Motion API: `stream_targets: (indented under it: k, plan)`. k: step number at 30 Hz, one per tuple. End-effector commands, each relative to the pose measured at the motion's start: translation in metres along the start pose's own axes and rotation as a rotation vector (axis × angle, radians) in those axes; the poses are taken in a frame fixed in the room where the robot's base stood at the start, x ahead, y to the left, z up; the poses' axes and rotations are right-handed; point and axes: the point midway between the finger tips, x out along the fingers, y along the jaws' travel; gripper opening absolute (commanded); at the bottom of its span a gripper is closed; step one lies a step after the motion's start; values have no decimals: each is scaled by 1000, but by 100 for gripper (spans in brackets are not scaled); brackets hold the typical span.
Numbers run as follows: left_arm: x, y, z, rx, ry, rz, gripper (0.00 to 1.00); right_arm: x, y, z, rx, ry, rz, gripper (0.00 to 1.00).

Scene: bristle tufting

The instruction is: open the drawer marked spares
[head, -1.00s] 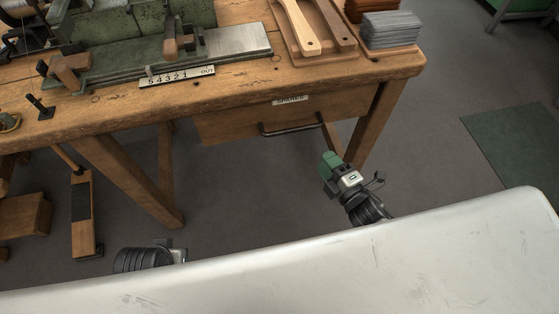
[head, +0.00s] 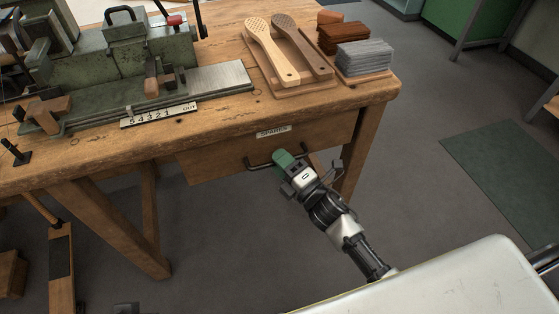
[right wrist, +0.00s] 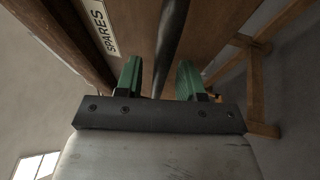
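The wooden drawer (head: 215,163) sits under the workbench top and looks shut. Its label (head: 273,131) reads SPARES; the label also shows in the right wrist view (right wrist: 101,27). The dark bar handle (head: 259,166) is on the drawer front, partly hidden by my right gripper (head: 283,158). In the right wrist view the right gripper's two green fingers (right wrist: 160,80) stand apart, with the handle bar (right wrist: 170,45) running between them. I cannot tell whether either finger touches it. Only a dark bit of my left arm shows at the head view's bottom edge; its fingers are out of sight.
On the bench (head: 225,110) stand a green metal machine (head: 115,70) and a tray (head: 262,74) with two brush bodies. Beside them are stacks of brown (head: 343,37) and grey bristle (head: 364,58). A bench leg (head: 362,150) stands right of the drawer.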

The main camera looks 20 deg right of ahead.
Motion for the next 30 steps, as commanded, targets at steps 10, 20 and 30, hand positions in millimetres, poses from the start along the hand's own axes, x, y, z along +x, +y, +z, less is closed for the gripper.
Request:
stream_targets:
  k: [10, 20, 30]
  plan:
    - [0, 0, 0, 0, 0, 0, 43, 6, 0, 0, 0, 0, 0, 38]
    - [1, 0, 0, 0, 0, 0, 43, 6, 0, 0, 0, 0, 0, 0]
    - [1, 0, 0, 0, 0, 0, 43, 6, -1, 0, 1, 0, -1, 0]
